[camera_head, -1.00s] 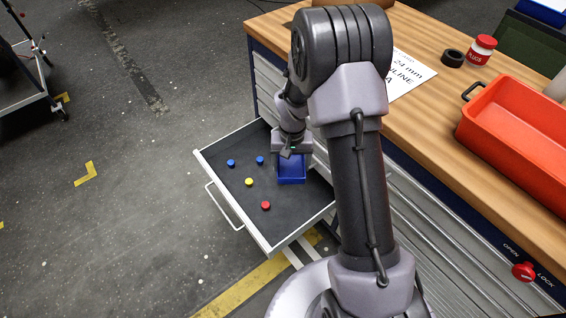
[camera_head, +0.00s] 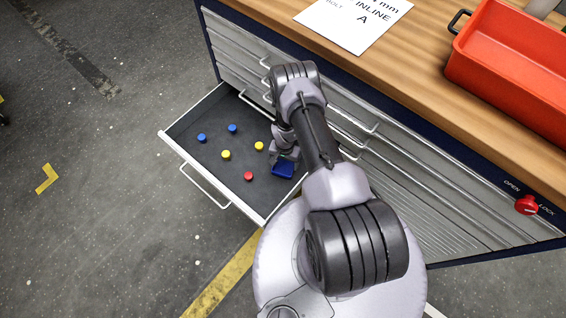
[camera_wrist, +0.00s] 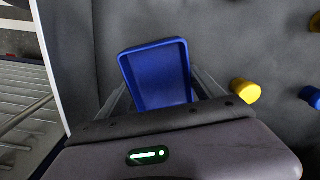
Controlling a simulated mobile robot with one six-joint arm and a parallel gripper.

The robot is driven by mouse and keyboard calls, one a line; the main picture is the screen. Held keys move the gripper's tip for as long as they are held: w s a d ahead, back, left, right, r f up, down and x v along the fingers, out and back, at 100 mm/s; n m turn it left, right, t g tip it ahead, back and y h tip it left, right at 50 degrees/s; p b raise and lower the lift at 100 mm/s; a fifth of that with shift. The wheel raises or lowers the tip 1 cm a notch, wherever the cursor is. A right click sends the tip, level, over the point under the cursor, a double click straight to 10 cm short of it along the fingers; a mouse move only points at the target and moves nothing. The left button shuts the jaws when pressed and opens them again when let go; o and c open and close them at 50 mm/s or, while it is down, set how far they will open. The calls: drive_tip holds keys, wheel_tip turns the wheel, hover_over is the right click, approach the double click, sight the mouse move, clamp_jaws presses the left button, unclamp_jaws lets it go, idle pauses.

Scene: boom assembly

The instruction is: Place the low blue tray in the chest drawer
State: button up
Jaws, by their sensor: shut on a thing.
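The low blue tray (camera_head: 284,170) is at the right part of the open chest drawer (camera_head: 212,157), close to the drawer's right side. In the wrist view the tray (camera_wrist: 157,75) stands upright and empty between the fingers of my gripper (camera_wrist: 158,92). My gripper (camera_head: 286,158) is shut on the tray. In the head view my wrist hides the tray's back part. The tray appears over the dark drawer floor; I cannot tell whether it touches it.
Blue, yellow and red caps lie on the drawer floor, among them a red cap (camera_head: 248,176) and a yellow cap (camera_head: 259,146). The worktop holds an orange-red bin (camera_head: 478,75) and a paper sheet (camera_head: 350,22). A red OPEN/LOCK knob (camera_head: 527,205) is on the chest's right.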

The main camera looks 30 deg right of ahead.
drive_tip(key=shift+f, duration=0.15)
drive_tip(key=shift+w+f, duration=0.1)
drive_tip(key=shift+f, duration=0.05)
drive_tip(key=o, duration=1.5)
